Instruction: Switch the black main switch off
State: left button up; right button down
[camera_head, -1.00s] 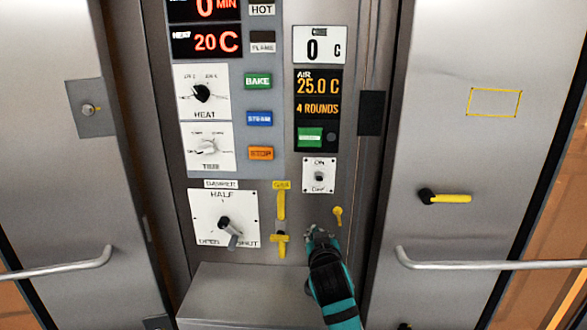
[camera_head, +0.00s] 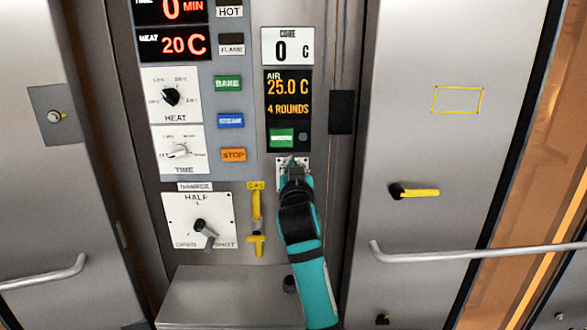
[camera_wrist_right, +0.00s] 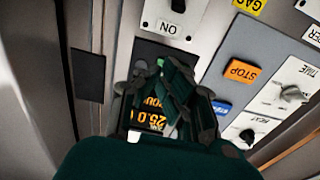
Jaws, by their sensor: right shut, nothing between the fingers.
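The main switch is a black toggle (camera_wrist_right: 178,6) on a small white ON/OFF plate (camera_head: 281,164). The plate sits below the black AIR display on the oven's control panel. In the head view my right gripper (camera_head: 294,166) is in front of the plate and hides the toggle and most of the lettering. In the right wrist view the ON label and toggle show at the top edge, beyond the fingers. My right gripper (camera_wrist_right: 172,88) is shut with nothing in it. My left gripper is not in view.
Left of the arm are the yellow gas lever (camera_head: 256,208), the damper dial (camera_head: 203,231) and the orange STOP button (camera_head: 233,155). The green button (camera_head: 282,137) is just above the gripper. A metal ledge (camera_head: 225,292) juts out below. A door handle (camera_head: 470,254) is at right.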

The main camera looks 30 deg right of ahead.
aim_at(294, 148)
jog(key=p+x, duration=0.2)
jog(key=x, duration=0.5)
jog(key=shift+w+d+r, duration=0.15)
jog(key=shift+w+d, duration=0.05)
jog(key=shift+d, duration=0.05)
jog(key=f, duration=0.1)
jog(key=f+p, duration=0.1)
jog(key=shift+s+a+f, duration=0.2)
jog(key=shift+f, duration=0.1)
jog(key=shift+s+a+f+p, duration=0.1)
jog(key=shift+f+p, duration=0.05)
jog(key=shift+f, duration=0.25)
jog(key=shift+s+a+f+p, duration=0.1)
jog(key=shift+s+f+p, duration=0.05)
jog(key=shift+f, duration=0.2)
